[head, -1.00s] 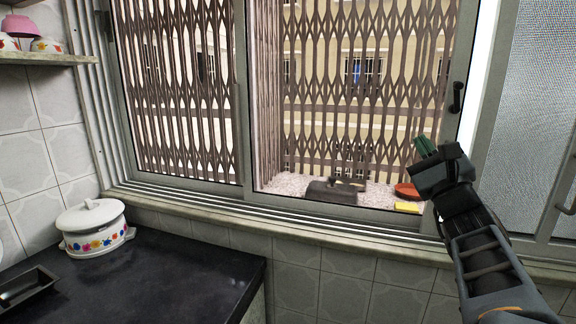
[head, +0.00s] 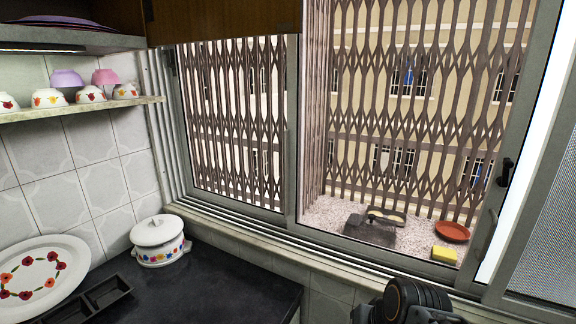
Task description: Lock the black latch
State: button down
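The black latch (head: 505,172) is a small dark handle on the grey upright frame of the sliding window, at the right of the head view. Nothing covers it. I cannot tell from its pose whether it is locked. Part of my arm (head: 410,302), dark and rounded with an orange ring, shows at the bottom edge, well below and left of the latch. My gripper's fingers are not in view.
The window sill (head: 330,262) runs below the panes. Behind the glass are a folding metal grille, a dark box (head: 370,230), a red-brown dish (head: 452,231) and a yellow block (head: 444,256). A dark counter (head: 235,275) with a white pot (head: 160,242) is at left.

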aim_at(502, 181)
jog(key=u, duration=2.4)
jog(key=k, duration=0.7)
jog(key=z, duration=1.4)
